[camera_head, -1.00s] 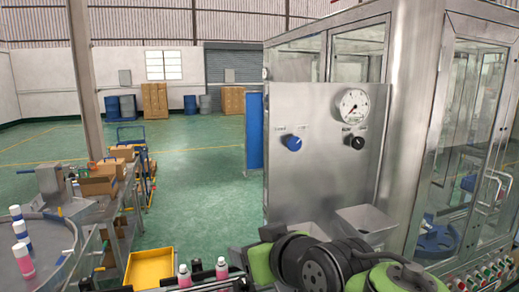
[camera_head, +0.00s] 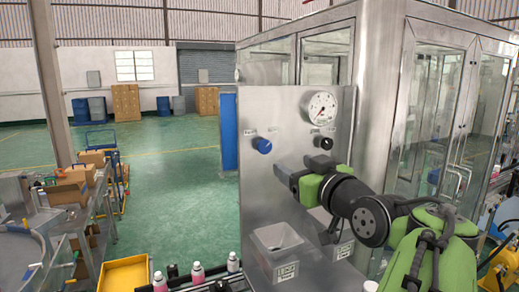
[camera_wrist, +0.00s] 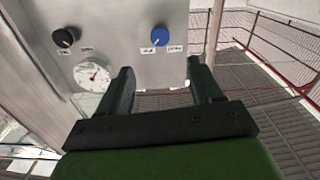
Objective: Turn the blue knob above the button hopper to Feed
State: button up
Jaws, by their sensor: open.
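The blue knob (camera_head: 262,145) is on the upright steel panel, left of a black knob, with a small label on each side that I cannot read. The knob also shows in the wrist view (camera_wrist: 159,39), upside down, beyond and between my finger ends. I cannot tell which label it points to. My gripper (camera_head: 287,168) is open and empty, in front of the panel, below and to the right of the blue knob, apart from it. In the wrist view, my gripper's two dark fingers (camera_wrist: 161,72) stand apart. A grey bin (camera_head: 262,240) is below the blue knob.
A black knob (camera_head: 323,142) and a round gauge (camera_head: 322,107) are on the same panel at right. A second bin (camera_head: 345,246) is partly hidden behind my arm. Open floor lies left of the panel.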

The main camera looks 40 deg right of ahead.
aim_at(266, 149)
jog(key=p+x, duration=0.4)
jog(key=x, duration=0.8)
jog(key=shift+d+r, duration=0.1)
jog(key=shift+r, duration=0.05)
jog(key=shift+w+d, duration=0.1)
jog(key=shift+w, duration=0.45)
jog(key=shift+s, duration=0.1)
jog(key=shift+c, duration=0.8)
jog(key=c, duration=0.9)
jog(key=shift+f, duration=0.2)
